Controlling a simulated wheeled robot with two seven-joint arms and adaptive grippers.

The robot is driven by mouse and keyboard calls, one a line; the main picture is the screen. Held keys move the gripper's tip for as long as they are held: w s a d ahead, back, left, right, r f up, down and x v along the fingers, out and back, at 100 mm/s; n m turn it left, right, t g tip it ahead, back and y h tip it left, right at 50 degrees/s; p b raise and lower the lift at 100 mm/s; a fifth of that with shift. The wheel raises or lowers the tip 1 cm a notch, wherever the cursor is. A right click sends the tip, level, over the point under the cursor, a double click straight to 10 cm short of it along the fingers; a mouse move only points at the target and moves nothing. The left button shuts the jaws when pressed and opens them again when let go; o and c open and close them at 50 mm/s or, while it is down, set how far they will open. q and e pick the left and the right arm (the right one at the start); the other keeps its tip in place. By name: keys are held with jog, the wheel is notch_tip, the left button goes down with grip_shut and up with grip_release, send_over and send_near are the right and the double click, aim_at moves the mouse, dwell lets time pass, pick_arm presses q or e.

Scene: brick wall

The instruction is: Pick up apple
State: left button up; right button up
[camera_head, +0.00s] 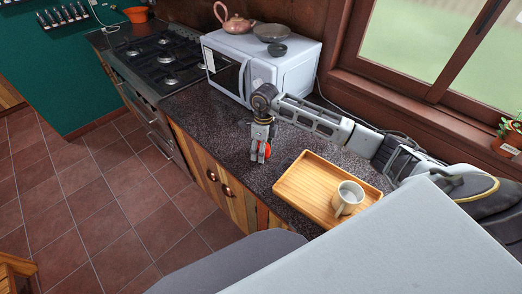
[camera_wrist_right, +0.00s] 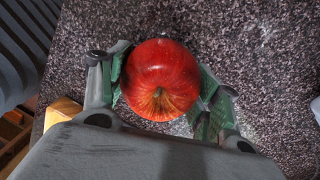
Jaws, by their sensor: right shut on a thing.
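A red apple (camera_wrist_right: 160,78) sits between the two fingers of my right gripper (camera_wrist_right: 163,95) in the right wrist view. The green finger pads touch it on both sides, so the gripper is shut on it. In the head view my right gripper (camera_head: 261,152) points down over the dark speckled counter (camera_head: 222,135), near its front edge. Only a small red part of the apple (camera_head: 266,151) shows there between the fingers. I cannot tell whether the apple still touches the counter. My left gripper is not in view.
A wooden tray (camera_head: 303,180) with a white mug (camera_head: 348,197) stands right of the gripper. A white microwave (camera_head: 285,70) stands behind it, with a teapot (camera_head: 235,22) and bowls (camera_head: 272,33) on top. A stove (camera_head: 165,60) is at the left.

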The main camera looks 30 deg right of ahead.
jog(key=shift+r, duration=0.15)
notch_tip(320, 180, up, 10)
jog(key=shift+f+b, duration=0.15)
jog(key=shift+b, duration=0.75)
jog(key=shift+d, duration=0.1)
